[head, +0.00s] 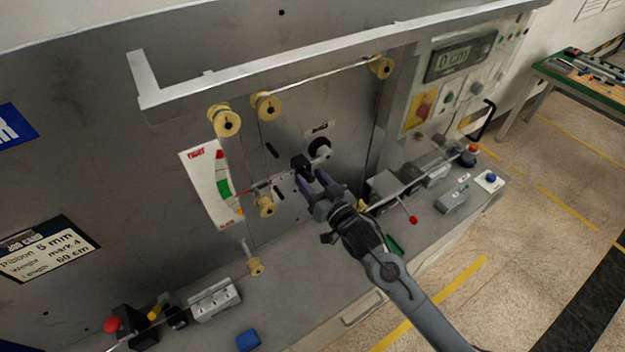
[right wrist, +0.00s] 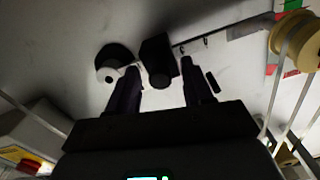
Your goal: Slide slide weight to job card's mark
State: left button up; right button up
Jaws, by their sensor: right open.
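The slide weight (head: 301,163) is a small black block on the thin dancer arm (head: 277,181), near its right end. The right wrist view shows the weight (right wrist: 158,58) with a round knob facing me. My right gripper (head: 311,176) is open in front of the weight. Its fingertips (right wrist: 158,73) lie to either side of the weight's knob, apart from it as far as I can see. The job card (head: 48,249) on the left panel reads ribbon 5 mm, weight mark 4, length 60 cm. My left gripper is out of view.
A red, white and green gauge plate (head: 212,184) stands left of the arm. Yellow rollers (head: 225,121) carry the ribbon around it. A black and white round knob (head: 319,149) is close right of the weight. A display (head: 454,58) reads 0 cm.

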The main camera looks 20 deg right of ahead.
jog(key=shift+c, duration=0.3)
grip_shut()
jog(key=shift+a, duration=0.1)
